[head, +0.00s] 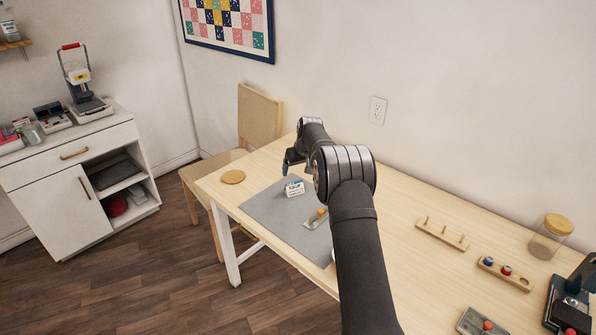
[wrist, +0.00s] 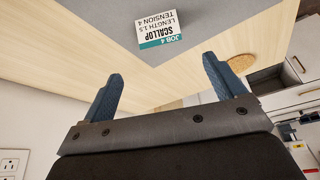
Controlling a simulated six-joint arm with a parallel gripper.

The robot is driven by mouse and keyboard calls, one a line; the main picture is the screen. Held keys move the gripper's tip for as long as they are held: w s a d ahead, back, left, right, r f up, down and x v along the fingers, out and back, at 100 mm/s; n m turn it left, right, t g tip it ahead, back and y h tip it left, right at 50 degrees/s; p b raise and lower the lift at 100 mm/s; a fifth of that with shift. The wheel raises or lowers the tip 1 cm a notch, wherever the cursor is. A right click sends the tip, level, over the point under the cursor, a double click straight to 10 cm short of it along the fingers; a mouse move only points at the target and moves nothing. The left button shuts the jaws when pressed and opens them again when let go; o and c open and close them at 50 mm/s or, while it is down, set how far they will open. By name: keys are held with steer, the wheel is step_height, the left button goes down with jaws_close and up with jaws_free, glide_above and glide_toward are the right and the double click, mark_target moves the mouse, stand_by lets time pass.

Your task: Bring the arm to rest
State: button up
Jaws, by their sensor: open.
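My gripper (wrist: 162,90) is open and empty in the wrist view, its two blue fingers spread apart. In the head view my gripper (head: 290,160) hangs over the far left part of the wooden table (head: 390,200), above the table top near the grey mat (head: 270,212). My arm reaches across the table from the front and partly hides the mat's right side. A white and teal job card (head: 294,188) stands on the mat near the gripper, apart from it. In the wrist view the card (wrist: 158,28) appears upside down beyond the fingertips, reading "SCALLOP".
A small tray (head: 317,219) with an orange item lies on the mat. A round cork coaster (head: 233,177) is at the table's left end. A peg rack (head: 442,233), a spool holder (head: 503,273) and a jar (head: 550,237) stand to the right. A chair (head: 258,120) is behind.

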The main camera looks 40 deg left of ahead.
mark_target(295, 183)
stand_by(0.3)
steer(key=x, duration=1.2)
steer(key=shift+w+f, duration=0.1)
steer(key=shift+f, duration=0.05)
steer(key=shift+r, duration=0.25)
